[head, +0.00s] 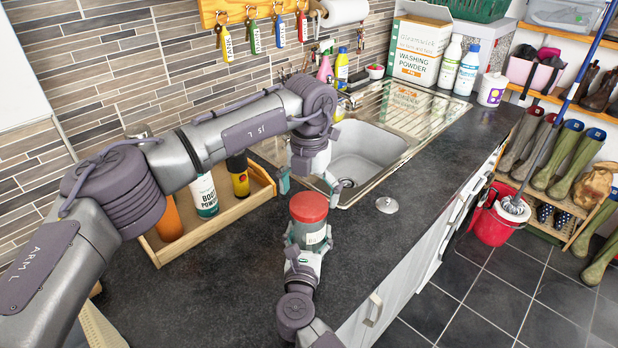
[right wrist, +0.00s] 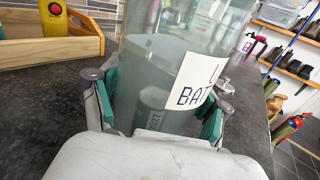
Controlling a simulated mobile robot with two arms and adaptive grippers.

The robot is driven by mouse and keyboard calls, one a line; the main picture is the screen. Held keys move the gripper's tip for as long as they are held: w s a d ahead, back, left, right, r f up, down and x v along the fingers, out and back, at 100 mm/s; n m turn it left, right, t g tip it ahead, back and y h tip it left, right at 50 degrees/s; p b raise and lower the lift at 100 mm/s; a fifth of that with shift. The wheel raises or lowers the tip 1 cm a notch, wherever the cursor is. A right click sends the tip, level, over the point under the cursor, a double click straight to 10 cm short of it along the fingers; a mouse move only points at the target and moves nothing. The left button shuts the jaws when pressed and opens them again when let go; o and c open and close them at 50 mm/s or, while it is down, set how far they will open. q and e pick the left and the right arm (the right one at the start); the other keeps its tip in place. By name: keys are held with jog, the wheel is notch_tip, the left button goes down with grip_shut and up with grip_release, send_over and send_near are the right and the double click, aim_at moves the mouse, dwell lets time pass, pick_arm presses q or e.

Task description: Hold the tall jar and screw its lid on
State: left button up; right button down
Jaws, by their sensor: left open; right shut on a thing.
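The tall jar (head: 308,234) is clear glass with a white label and stands upright on the dark worktop in the head view. Its red lid (head: 309,206) sits on top; how far it is screwed down I cannot tell. My right gripper (head: 308,250) is shut around the jar's lower part from the front. In the right wrist view the jar (right wrist: 150,60) stands between the green pads of my right gripper (right wrist: 158,110), and its top is cut off. My left gripper (head: 309,186) is open, pointing down just above the lid, with a finger on either side.
A wooden tray (head: 205,235) with several bottles stands left of the jar. The steel sink (head: 362,150) lies behind it. A round metal plug (head: 387,205) lies to the right.

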pick_arm(q)
jog(key=shift+f, duration=0.85)
jog(key=shift+c, duration=0.2)
jog(key=c, duration=1)
jog(key=m, duration=0.4)
jog(key=shift+c, duration=0.2)
jog(key=m, duration=0.4)
jog(key=o, duration=1.1)
notch_tip(320, 180, up, 12)
